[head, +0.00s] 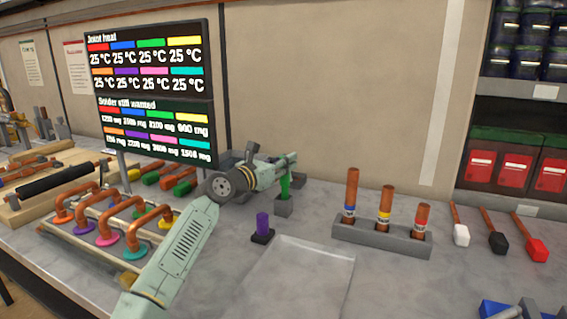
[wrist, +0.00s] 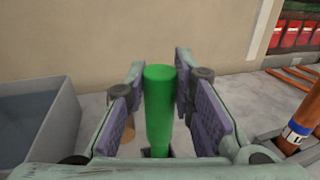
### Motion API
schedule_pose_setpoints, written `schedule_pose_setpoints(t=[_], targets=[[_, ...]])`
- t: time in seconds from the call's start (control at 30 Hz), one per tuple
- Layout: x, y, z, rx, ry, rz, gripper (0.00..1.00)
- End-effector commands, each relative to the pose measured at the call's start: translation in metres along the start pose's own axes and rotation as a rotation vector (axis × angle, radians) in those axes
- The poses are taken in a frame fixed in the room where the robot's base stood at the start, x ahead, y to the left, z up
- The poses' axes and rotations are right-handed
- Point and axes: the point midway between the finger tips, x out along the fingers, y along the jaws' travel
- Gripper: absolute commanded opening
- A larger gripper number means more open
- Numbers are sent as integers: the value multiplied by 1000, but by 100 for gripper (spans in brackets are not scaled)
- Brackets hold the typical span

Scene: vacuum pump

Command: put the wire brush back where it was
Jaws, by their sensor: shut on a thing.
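The wire brush, as I take it, shows as an upright green handle (head: 285,187) above a small grey block holder (head: 284,207). My gripper (head: 288,165) is shut on the upper part of this handle. In the wrist view the green handle (wrist: 159,105) stands between the two purple-lined finger pads. Its lower end meets a dark opening in the grey holder (wrist: 147,153). The brush end is hidden, and I cannot tell how deep it sits in the holder.
A purple-handled tool (head: 262,226) stands in a dark base in front. A grey rack (head: 380,238) with several copper tubes is at right. A temperature board (head: 152,95) and copper pipe fixture (head: 110,225) are at left.

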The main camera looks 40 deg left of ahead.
Motion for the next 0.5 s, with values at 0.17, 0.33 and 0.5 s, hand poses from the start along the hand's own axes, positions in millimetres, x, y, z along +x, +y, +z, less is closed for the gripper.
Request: schedule_pose_setpoints(t=[0.17, 0.33, 0.5], targets=[[0, 0, -10, 1, -2, 1, 0], [0, 0, -10, 1, -1, 1, 24], [0, 0, -10, 1, -1, 1, 35]])
